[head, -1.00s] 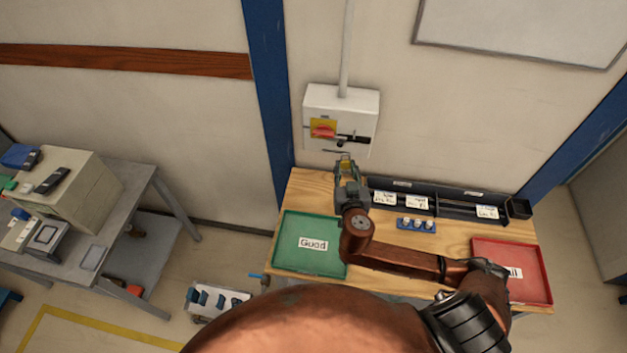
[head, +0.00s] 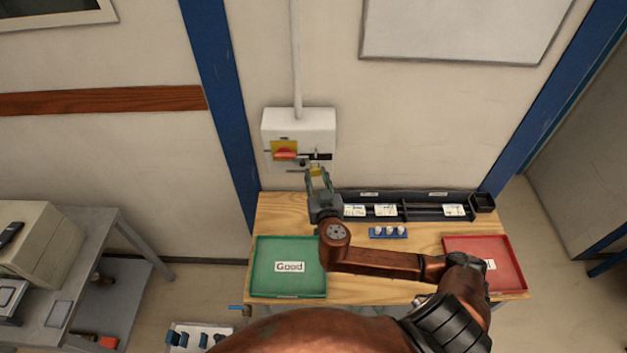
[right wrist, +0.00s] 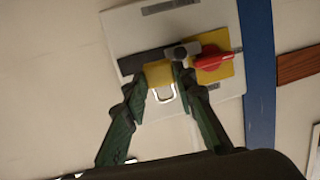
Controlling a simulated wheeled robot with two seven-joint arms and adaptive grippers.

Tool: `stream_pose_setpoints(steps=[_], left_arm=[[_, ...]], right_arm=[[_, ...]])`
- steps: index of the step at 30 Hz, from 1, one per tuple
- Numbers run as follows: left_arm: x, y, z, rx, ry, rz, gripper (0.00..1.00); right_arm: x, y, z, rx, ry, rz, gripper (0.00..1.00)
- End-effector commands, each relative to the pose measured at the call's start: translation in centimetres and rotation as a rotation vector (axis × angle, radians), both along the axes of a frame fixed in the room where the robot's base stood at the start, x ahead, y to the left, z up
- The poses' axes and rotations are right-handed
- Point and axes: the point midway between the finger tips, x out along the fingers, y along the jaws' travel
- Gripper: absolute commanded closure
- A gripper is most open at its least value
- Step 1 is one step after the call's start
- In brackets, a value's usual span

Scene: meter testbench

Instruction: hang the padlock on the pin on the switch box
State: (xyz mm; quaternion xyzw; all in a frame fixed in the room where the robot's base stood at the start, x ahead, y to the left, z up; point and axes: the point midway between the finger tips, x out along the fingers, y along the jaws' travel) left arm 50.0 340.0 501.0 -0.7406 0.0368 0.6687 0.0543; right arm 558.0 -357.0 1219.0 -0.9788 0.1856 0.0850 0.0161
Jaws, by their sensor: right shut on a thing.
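The white switch box (head: 323,121) hangs on the wall, with a red rotary handle (head: 285,154) on a yellow plate and a dark bar to its right. My right gripper (head: 318,172) is in front of the box's lower right edge. It is shut on the small yellow padlock (head: 317,171). The right wrist view shows the padlock's body (right wrist: 158,75) between the fingertips, its silver shackle (right wrist: 164,97) pointing down in that picture. The padlock overlaps the dark bar (right wrist: 132,63) there; I cannot tell whether they touch. The pin is not clearly distinguishable. My left gripper is out of view.
Below the box is a wooden bench (head: 290,210) with a green "Good" tray (head: 262,250), a red tray (head: 515,255), a blue rack (head: 388,232) and a black parts bin (head: 425,207). The wall around the box is clear except for the conduit (head: 296,60) above.

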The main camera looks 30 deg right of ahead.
Motion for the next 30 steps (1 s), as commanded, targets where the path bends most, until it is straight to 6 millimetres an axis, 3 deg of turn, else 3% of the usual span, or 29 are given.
stream_pose_setpoints(steps=[30], left_arm=[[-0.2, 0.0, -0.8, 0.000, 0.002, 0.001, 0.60]], right_arm=[[4.1, -2.6, -0.3, 0.001, -0.001, -0.003, 1.00]])
